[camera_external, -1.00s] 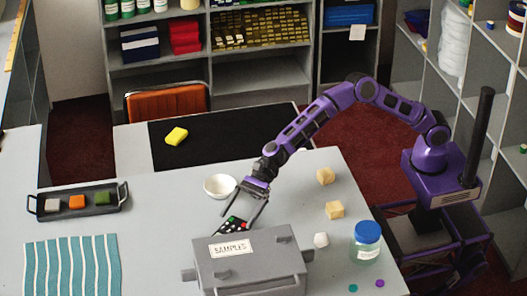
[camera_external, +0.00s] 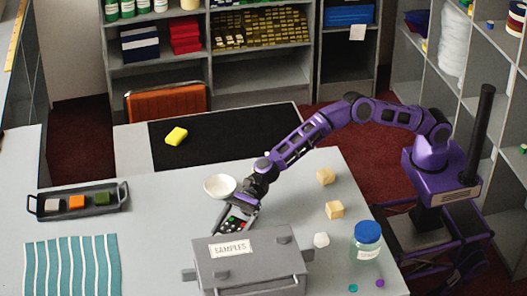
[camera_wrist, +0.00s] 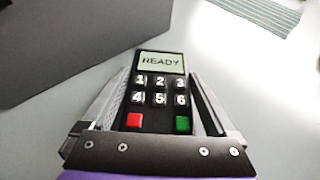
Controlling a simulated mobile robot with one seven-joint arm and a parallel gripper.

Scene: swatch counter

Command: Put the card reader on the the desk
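The card reader (camera_external: 237,224) is dark with a READY screen, number keys and red and green buttons. It lies on the grey counter behind the SAMPLES box, which partly hides it. In the wrist view the card reader (camera_wrist: 158,100) lies between the fingers of my gripper (camera_wrist: 163,78). The left finger is close to its edge; a narrow gap shows on the right. My gripper (camera_external: 238,214) is low around the reader and looks open. The desk surface (camera_external: 235,135) appears as a black area beyond the counter, with a yellow block (camera_external: 176,136) on it.
The grey SAMPLES box (camera_external: 250,270) stands close in front of my gripper. A white bowl (camera_external: 220,186) is just behind it. Two tan blocks (camera_external: 325,176), a white piece (camera_external: 321,240) and a blue-lidded jar (camera_external: 366,245) are to the right. A tray (camera_external: 80,210) is left.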

